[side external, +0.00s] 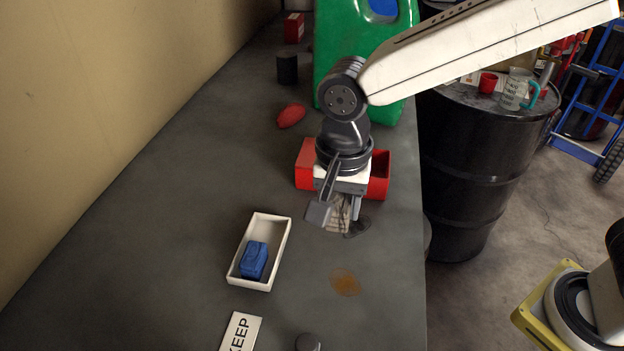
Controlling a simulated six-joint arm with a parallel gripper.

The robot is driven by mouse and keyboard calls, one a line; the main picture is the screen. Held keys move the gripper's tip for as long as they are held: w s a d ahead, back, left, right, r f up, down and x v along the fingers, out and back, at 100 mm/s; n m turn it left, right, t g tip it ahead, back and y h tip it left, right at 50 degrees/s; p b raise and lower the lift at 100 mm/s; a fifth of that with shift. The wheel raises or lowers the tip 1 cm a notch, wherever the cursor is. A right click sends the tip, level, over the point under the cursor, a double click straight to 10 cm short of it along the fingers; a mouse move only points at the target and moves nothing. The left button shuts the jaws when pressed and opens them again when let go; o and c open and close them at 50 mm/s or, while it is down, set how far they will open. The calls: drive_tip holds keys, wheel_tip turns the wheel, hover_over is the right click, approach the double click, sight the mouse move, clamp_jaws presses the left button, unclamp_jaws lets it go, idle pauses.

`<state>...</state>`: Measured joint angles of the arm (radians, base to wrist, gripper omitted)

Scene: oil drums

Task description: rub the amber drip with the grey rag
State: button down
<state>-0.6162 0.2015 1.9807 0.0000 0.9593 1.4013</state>
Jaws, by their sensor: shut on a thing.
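The amber drip (346,282) is a small brown-orange patch on the dark grey bench top, right of the white tray. My gripper (334,216) points down over the bench, beyond the drip and apart from it. It is shut on a pale grey, crumpled-looking piece, which I take as the grey rag (339,214). The fingers partly hide the rag, and I cannot tell whether it touches the bench. A dark patch (359,227) lies just right of the gripper; I cannot tell if it is a stain or a shadow.
A white tray (280,243) holds a blue block (254,260). A red box (306,165) stands behind my gripper, near a green jug (334,60). A KEEP sign (240,331) and a dark round object (307,342) are at the front. The bench's right edge is close.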

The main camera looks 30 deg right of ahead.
drive_tip(key=c, duration=0.7)
unclamp_jaws()
drive_tip(key=shift+c, duration=0.2)
drive_tip(key=c, duration=0.6)
drive_tip(key=s+a+f, duration=0.1)
drive_tip(key=s+f, duration=0.1)
drive_tip(key=s+a+f, duration=0.1)
drive_tip(key=s+f, duration=0.1)
drive_tip(key=s, duration=0.1)
drive_tip(key=s+a+f, duration=0.2)
drive_tip(key=shift+s+f, duration=0.2)
drive_tip(key=shift+s, duration=0.2)
